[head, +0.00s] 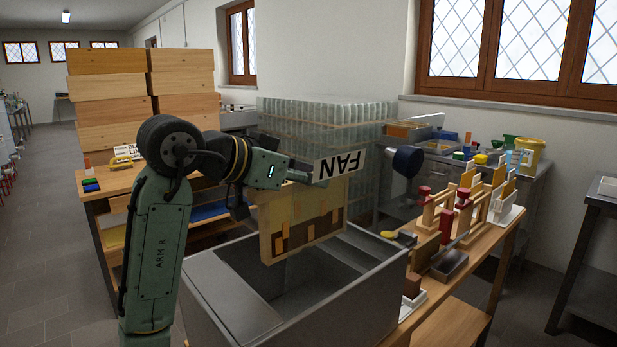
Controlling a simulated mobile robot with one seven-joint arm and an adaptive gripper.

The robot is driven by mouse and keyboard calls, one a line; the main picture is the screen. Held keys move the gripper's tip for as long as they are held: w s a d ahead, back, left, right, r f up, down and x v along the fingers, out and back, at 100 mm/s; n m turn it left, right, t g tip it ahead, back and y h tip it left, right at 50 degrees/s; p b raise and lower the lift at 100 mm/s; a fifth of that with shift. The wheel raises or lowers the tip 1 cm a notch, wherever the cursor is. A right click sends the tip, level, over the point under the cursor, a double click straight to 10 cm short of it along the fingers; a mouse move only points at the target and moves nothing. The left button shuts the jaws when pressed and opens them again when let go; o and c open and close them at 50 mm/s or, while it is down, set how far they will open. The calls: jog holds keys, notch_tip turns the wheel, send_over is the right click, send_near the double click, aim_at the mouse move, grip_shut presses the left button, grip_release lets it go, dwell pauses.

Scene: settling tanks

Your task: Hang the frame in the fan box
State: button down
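The wooden frame (302,222), with patchy yellow and brown cells, hangs upright below my gripper (305,177). My gripper appears shut on its top; the fingertips are small and partly hidden. The frame's lower edge is over the open grey metal tank (373,308), and I cannot tell whether it touches anything there. A white sign reading FAN (340,165) shows just behind the frame's upper right. Which box the sign belongs to is unclear. A dark round cylinder (407,161) stands out to the right of the sign.
Stacked wooden boxes (107,88) stand on a bench at the left. Stacked glass jars (320,112) are behind the frame. A wooden bench (480,262) with several racks and tools is close on the right. Open floor (45,260) lies at the left.

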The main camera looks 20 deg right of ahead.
aim_at(262, 230)
jog(key=shift+f+b, duration=3.45)
jog(key=shift+f, duration=1.85)
jog(key=c, duration=1.3)
grip_release()
jog(key=shift+a, duration=0.1)
jog(key=v, duration=1.2)
